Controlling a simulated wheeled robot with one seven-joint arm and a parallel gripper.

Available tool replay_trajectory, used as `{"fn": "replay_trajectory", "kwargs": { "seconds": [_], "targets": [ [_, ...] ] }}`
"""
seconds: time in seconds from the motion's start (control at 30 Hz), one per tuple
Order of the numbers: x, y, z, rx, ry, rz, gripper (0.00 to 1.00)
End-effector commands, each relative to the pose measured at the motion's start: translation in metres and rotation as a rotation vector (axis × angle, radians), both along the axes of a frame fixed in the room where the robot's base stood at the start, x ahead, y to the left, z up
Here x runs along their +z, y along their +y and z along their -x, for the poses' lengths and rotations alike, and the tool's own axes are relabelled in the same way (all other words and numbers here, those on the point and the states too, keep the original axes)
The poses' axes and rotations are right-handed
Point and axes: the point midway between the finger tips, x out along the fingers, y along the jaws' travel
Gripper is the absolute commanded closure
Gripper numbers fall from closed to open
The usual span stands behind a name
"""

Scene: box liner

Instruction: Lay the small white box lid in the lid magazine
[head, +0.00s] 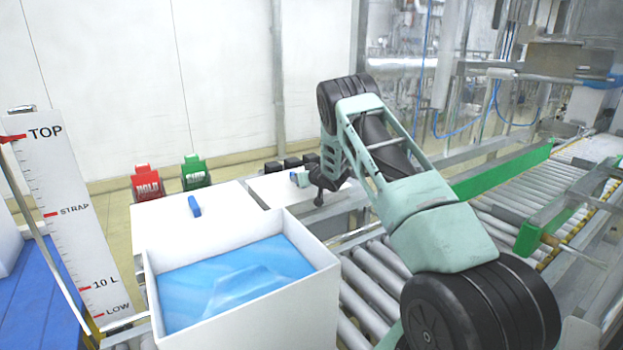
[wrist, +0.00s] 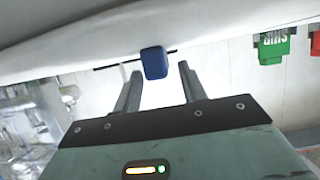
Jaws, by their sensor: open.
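A flat white lid (head: 272,190) with a blue grip tab (head: 293,177) lies at the back, just left of my gripper (head: 310,184) in the head view. It looks smaller than the other white lid-like panel. In the wrist view, my gripper (wrist: 158,75) is open, and the blue tab (wrist: 154,62) sits at or just beyond the gap between the fingertips. The white surface (wrist: 90,42) beside the tab fills the top of that view. I cannot tell whether the fingers touch the tab. The lid magazine is not clearly identifiable.
Another white panel (head: 165,225) with a blue tab (head: 194,206) lies left. In front stands an open white box (head: 245,308) with a blue liner (head: 235,280). Rollers (head: 375,290) run beneath my arm. A level gauge (head: 70,210) stands far left.

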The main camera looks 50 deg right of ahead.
Motion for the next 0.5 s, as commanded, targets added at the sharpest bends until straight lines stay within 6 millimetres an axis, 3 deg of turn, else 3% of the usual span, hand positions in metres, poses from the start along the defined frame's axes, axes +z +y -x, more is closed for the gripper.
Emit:
{"fn": "replay_trajectory", "kwargs": {
  "seconds": [0.3,0.5],
  "targets": [
    [0.024,0.014,0.057,-0.002,0.000,-0.001,0.58],
    [0.033,0.019,0.079,-0.001,0.000,0.000,0.58]
  ]
}}
